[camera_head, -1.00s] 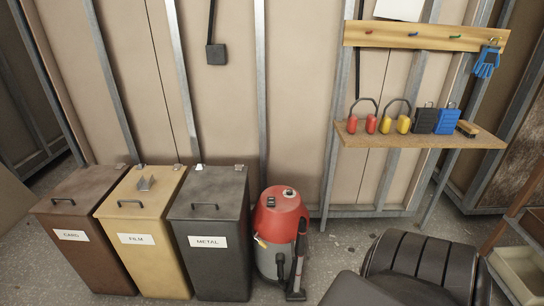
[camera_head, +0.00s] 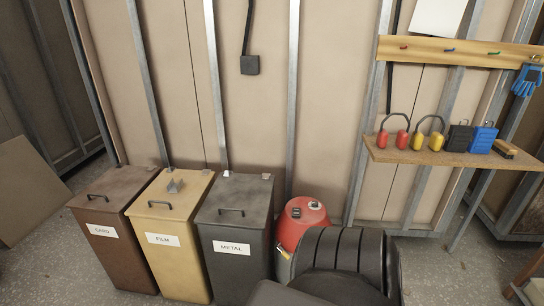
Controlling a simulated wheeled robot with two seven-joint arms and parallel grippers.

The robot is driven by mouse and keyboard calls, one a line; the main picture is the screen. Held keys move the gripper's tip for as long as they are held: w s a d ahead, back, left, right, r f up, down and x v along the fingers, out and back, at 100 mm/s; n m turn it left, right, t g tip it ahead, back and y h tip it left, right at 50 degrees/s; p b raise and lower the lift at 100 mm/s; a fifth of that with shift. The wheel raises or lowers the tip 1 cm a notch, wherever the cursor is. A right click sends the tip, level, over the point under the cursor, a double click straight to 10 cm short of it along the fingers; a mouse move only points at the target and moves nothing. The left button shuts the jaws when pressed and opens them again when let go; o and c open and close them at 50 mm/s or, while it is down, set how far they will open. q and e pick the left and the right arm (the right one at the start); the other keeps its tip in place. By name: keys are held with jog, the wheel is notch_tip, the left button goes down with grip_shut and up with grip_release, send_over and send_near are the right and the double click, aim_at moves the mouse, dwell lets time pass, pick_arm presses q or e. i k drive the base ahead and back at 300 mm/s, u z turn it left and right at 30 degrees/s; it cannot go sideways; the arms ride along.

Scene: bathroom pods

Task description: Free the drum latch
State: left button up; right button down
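No drum latch can be picked out for certain. The nearest drum-shaped thing is a red-topped canister (camera_head: 306,225), like a vacuum cleaner, on the floor right of the bins. A small dark part (camera_head: 297,212) shows on its top, too small to tell what it is. Its lower right is hidden behind a black ribbed seat-like thing (camera_head: 345,255). Neither of my grippers is in view.
Lidded bins labelled CARD (camera_head: 105,250), FILM (camera_head: 168,260) and METAL (camera_head: 230,265) stand against the wall. A wooden shelf (camera_head: 430,156) holds red and yellow ear-defender-like things and black and blue blocks. Blue gloves (camera_head: 525,80) hang right. A brown panel (camera_head: 28,195) leans left.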

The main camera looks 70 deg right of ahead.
aim_at(287, 256)
jog(key=i, duration=0.8)
jog(key=z, duration=1.55)
